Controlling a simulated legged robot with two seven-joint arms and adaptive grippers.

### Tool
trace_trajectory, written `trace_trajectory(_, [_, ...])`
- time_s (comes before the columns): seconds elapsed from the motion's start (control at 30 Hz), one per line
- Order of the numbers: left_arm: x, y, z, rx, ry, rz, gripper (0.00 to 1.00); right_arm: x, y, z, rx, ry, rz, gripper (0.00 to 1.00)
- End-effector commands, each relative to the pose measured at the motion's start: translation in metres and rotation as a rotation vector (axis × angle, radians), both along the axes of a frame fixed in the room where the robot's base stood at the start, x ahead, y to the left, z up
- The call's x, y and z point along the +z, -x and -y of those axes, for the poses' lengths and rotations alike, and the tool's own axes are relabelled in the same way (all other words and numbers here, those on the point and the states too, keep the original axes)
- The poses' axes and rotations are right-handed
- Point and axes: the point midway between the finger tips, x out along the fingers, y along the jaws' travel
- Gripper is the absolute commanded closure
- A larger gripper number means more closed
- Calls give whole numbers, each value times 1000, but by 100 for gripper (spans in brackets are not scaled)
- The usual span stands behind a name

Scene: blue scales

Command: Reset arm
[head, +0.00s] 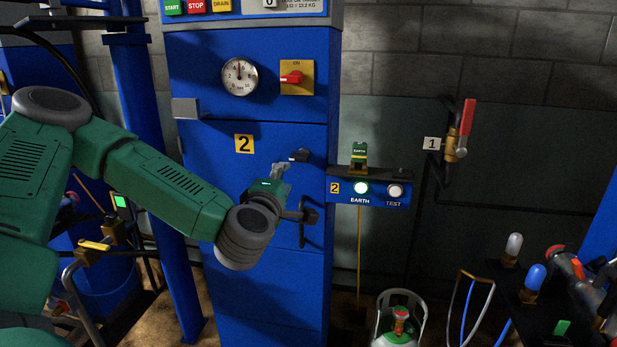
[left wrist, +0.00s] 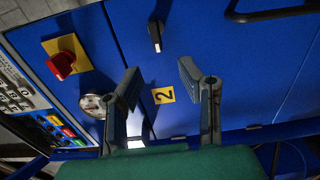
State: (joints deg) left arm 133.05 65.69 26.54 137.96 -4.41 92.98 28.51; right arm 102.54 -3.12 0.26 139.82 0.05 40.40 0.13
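My left arm comes in from the left, and its gripper (head: 290,190) is in front of the blue cabinet (head: 195,140). In the left wrist view its two grey fingers (left wrist: 160,82) are spread apart with nothing between them. The cabinet's door, with the yellow "2" label (left wrist: 163,95), lies beyond the fingers. A small dark latch (head: 299,156) sits just above the gripper in the head view and also shows in the left wrist view (left wrist: 155,35), apart from the fingers. My right gripper is not in view.
A gauge (head: 240,77) and a red rotary switch (head: 292,77) are above the door. A blue EARTH/TEST box (head: 376,187) is to the right. A red-handled valve (head: 464,128) is on the wall. A gas cylinder (head: 399,325) and hoses stand at lower right.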

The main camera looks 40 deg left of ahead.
Motion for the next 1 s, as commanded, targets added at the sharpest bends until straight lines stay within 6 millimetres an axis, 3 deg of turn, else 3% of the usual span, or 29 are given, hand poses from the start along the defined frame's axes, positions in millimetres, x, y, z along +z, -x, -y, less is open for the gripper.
trace_trajectory(0.23, [-1, 0, 1, -3, -3, -4, 67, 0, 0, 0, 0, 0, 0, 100])
trace_trajectory(0.37, [-18, -5, 21, -72, -52, -74, 67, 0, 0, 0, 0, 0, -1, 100])
trace_trajectory(0.47, [-56, -9, 59, -208, -151, -214, 67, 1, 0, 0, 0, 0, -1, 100])
trace_trajectory(0.57, [-113, 0, 106, -396, -286, -411, 67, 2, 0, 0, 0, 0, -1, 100])
trace_trajectory(0.67, [-175, 26, 146, -594, -422, -615, 67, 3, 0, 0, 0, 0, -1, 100])
trace_trajectory(0.8, [-256, 87, 184, -880, -610, -895, 67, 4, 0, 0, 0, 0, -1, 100])
trace_trajectory(0.9, [-305, 144, 196, -1089, -742, -1091, 67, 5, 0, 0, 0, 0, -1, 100])
trace_trajectory(1.0, [-338, 199, 196, -1280, -855, -1263, 67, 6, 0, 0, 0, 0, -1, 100])
